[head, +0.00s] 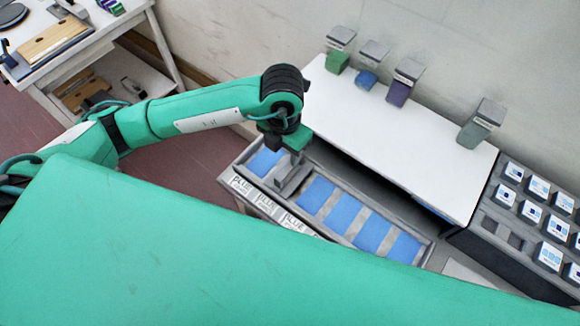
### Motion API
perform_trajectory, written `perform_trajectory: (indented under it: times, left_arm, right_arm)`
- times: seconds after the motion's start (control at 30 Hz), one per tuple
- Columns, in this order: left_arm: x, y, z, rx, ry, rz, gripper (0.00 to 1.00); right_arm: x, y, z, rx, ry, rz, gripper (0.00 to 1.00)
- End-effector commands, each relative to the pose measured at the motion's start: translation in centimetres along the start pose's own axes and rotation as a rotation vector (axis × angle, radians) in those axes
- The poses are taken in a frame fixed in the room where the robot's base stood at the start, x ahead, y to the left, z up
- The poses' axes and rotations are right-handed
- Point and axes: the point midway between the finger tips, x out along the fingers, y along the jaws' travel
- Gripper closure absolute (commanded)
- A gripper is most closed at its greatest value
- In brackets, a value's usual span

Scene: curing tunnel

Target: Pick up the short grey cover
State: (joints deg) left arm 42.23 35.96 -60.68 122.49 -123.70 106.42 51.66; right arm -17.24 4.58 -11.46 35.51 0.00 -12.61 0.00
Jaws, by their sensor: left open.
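My left gripper (292,174) points down over the left part of a grey tray (437,243) with blue patches along its floor. Its jaws are open, with grey shapes at the fingertips. I cannot tell whether a separate grey cover lies between or below the fingers. Several small coloured pieces with grey tops stand along the back of a white surface, including a green one (337,62) and a purple one (399,92). No grey cover can be told apart with certainty. My right gripper is out of view.
White labels reading BLUE (241,187) line the tray's front edge. A dark rack (487,228) with several labelled square pieces stands at the right. The white surface (400,135) is mostly clear. A workbench (95,45) stands at upper left.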

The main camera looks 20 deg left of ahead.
Motion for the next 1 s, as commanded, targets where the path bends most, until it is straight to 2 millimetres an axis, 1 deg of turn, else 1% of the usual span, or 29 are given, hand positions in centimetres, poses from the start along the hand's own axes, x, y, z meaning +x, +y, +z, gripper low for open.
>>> perform_trajectory:
  times: [0.03, 0.1, 0.2, 0.3, 0.43, 0.57, 0.7, 0.8, 1.0]
  left_arm:
    - [0.7, 0.0, -0.1, -0.002, 0.003, 0.0, 0.55]
    - [1.8, 0.0, 0.0, -0.002, 0.002, -0.001, 0.55]
    - [2.8, -0.1, 0.0, 0.0, 0.0, -0.002, 0.55]
    - [3.3, -0.1, 0.1, 0.0, 0.0, -0.002, 0.55]
    - [4.2, -0.5, 0.3, 0.001, 0.002, -0.003, 0.55]
    - [5.7, -0.9, 0.6, 0.0, 0.002, -0.003, 0.55]
    - [7.7, -0.9, 0.7, 0.0, 0.001, -0.002, 0.55]
    - [8.3, -0.9, 0.7, 0.001, -0.002, -0.003, 0.55]
    - [8.4, -0.9, 0.7, 0.001, -0.002, -0.003, 0.55]
  right_arm:
    - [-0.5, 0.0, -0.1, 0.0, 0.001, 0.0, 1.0]
    - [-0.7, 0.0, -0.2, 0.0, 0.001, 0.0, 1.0]
    - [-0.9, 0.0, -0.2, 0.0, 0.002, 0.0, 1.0]
    - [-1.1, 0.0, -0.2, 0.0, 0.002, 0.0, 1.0]
    - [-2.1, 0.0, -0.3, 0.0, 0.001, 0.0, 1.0]
    - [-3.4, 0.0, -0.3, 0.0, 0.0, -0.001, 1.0]
    - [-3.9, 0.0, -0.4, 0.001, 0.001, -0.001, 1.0]
    - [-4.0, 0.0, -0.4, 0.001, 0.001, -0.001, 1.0]
    - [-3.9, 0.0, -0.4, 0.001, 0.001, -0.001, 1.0]
